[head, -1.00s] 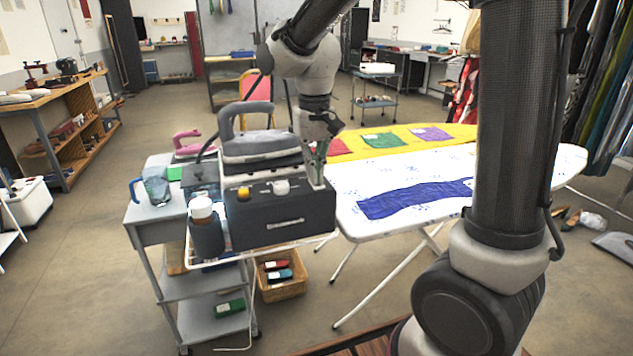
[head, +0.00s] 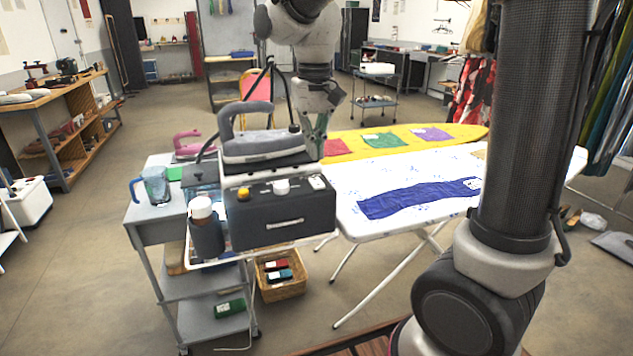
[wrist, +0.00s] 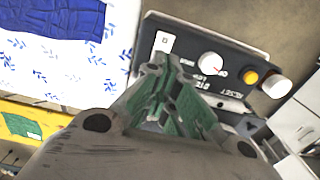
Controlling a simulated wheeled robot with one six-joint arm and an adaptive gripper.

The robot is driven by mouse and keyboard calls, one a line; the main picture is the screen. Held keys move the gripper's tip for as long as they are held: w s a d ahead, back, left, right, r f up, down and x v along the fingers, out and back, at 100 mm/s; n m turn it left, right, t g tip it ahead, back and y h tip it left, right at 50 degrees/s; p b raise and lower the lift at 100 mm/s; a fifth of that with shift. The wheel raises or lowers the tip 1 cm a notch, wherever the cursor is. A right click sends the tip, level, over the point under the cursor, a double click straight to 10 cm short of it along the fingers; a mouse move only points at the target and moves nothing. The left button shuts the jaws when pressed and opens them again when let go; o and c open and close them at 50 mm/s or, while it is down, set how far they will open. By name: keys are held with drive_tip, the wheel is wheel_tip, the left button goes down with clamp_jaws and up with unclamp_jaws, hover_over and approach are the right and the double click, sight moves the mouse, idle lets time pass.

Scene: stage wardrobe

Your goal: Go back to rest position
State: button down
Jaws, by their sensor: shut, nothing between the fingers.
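My gripper (head: 314,150) is shut and empty. In the head view it points down just above the right end of the dark steam station (head: 280,217). The wrist view shows its green fingers (wrist: 165,75) together, in front of the station's control panel (wrist: 215,62). That panel carries a white dial (wrist: 210,64), a yellow button (wrist: 250,77) and a small white switch (wrist: 164,42). The fingertips look close to the switch, but apart from it in the head view.
A grey iron (head: 262,143) rests on top of the station, beside my gripper. The ironing board (head: 345,195) with a blue cloth (head: 415,198) lies to the right.

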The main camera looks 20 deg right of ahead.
drive_tip(key=shift+r, duration=0.55)
drive_tip(key=shift+s+d+f+n, duration=0.3)
drive_tip(key=shift+s+f+n, duration=0.15)
drive_tip(key=shift+s+f, duration=0.15)
drive_tip(key=shift+s+d+f+n, duration=0.25)
drive_tip(key=shift+s+f+n, duration=0.2)
drive_tip(key=shift+s+f, duration=0.1)
drive_tip(key=s+d+r+m+t, duration=0.1)
drive_tip(key=s+d+t, duration=0.1)
drive_tip(key=s+d, duration=0.5)
drive_tip(key=s+d+r+t, duration=0.1)
drive_tip(key=s+d+t, duration=0.1)
drive_tip(key=s+d, duration=0.4)
drive_tip(key=s, duration=0.3)
drive_tip(key=shift+s+d+r+m, duration=0.3)
drive_tip(key=shift+s+d+m, duration=0.05)
drive_tip(key=shift+d+m, duration=0.05)
